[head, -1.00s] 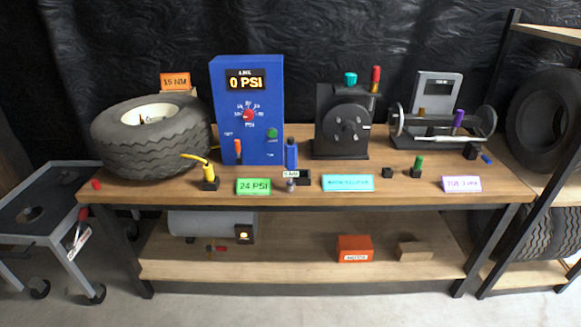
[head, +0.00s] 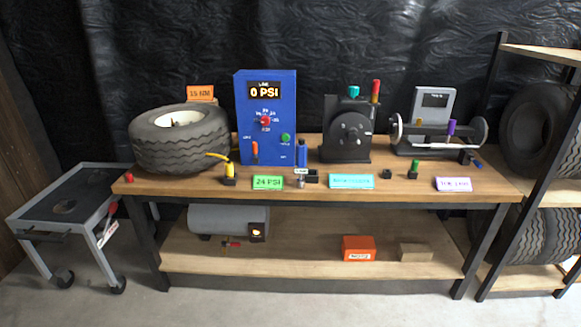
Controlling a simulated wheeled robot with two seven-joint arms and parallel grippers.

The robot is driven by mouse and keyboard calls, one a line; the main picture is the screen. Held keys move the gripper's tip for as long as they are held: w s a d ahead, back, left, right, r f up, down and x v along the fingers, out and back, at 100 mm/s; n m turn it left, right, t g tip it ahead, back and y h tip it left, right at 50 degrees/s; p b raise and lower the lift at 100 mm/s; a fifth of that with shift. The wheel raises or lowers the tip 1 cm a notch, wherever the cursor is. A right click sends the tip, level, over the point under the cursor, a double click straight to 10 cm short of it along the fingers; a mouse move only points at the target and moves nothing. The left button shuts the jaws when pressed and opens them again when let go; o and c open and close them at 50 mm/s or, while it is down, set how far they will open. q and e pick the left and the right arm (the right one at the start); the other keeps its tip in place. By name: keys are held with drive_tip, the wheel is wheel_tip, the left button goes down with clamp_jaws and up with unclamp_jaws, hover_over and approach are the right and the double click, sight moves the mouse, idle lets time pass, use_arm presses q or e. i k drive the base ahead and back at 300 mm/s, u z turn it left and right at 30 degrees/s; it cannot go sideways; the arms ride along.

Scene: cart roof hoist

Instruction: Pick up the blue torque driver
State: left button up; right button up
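The blue torque driver (head: 301,154) stands upright on the wooden workbench (head: 400,185), just right of the blue PSI box. A small white label and a silver tip (head: 300,183) show at its lower front, beside a small black block. Neither of my grippers shows in the head view.
A tyre (head: 180,140), the blue PSI box (head: 266,118), a black machine (head: 347,130) and a wheel balancer (head: 436,125) line the bench. Coloured label cards (head: 268,182) lie along its front. A grey cart (head: 70,205) stands left and a tyre rack (head: 540,150) right. Floor in front is clear.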

sight(300, 151)
drive_tip(key=u, duration=0.8)
drive_tip(key=i, duration=0.4)
drive_tip(key=u, duration=0.05)
